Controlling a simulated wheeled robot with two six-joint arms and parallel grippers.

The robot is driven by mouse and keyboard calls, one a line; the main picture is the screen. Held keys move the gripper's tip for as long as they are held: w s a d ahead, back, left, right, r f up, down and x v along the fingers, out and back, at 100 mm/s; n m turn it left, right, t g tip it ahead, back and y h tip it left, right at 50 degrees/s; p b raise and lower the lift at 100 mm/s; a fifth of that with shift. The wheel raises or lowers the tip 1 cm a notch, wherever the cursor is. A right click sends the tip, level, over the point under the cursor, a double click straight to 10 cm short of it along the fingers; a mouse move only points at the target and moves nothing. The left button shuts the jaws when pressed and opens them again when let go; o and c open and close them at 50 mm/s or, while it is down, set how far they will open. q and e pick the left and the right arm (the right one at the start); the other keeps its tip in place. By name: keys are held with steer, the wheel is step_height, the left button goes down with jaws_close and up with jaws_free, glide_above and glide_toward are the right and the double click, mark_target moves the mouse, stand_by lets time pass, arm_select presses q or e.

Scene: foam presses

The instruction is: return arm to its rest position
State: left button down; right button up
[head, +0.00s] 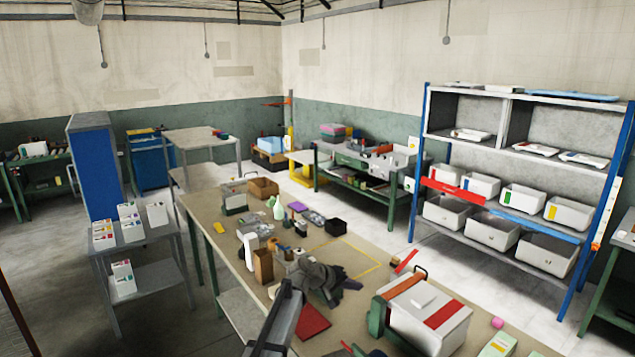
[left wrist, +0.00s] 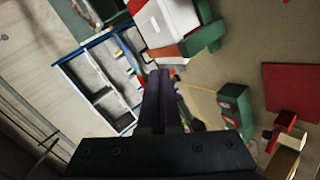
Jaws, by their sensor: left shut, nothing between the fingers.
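My left gripper (head: 286,286) rises from the bottom edge of the head view, left of the middle, over the near end of the long workbench (head: 205,208). It points up and is empty. In the left wrist view its two dark fingers (left wrist: 160,78) lie together, with nothing between them. My right gripper is not in view.
Cardboard boxes (head: 263,266) and small items crowd the bench farther back. A yellow-outlined area (head: 345,258) looks mostly clear. A blue-framed shelf (head: 428,130) stands at right.

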arm_select(q)
steer(key=s+a+f+m+g+y, duration=0.1)
steer(key=s+a+f+g+y, duration=0.15)
steer(key=s+a, duration=0.75)
steer(key=s+a+f+m+g+y, duration=0.1)
steer(key=s+a+f+y, duration=0.3)
steer(key=s+a, duration=0.65)
steer(key=s+a+f+m+g+y, duration=0.1)
steer(key=s+a+f+y, duration=0.2)
steer(key=s+a, duration=0.75)
steer(key=s+d+f+m+b, duration=0.1)
steer(key=s+d+f+b, duration=0.3)
steer(key=d+f+b, duration=0.2)
steer(key=s+d+f+m+g+y+b, duration=0.1)
steer(key=s+d+f+m+b, duration=0.1)
steer(key=s+d+f+b, duration=0.2)
steer(key=d+f+b, duration=0.3)
steer(key=shift+s+d, duration=0.15)
steer(key=shift+d, duration=0.15)
steer(key=shift+g, duration=0.25)
steer(key=shift+a+y, duration=0.1)
steer(key=shift+y, duration=0.15)
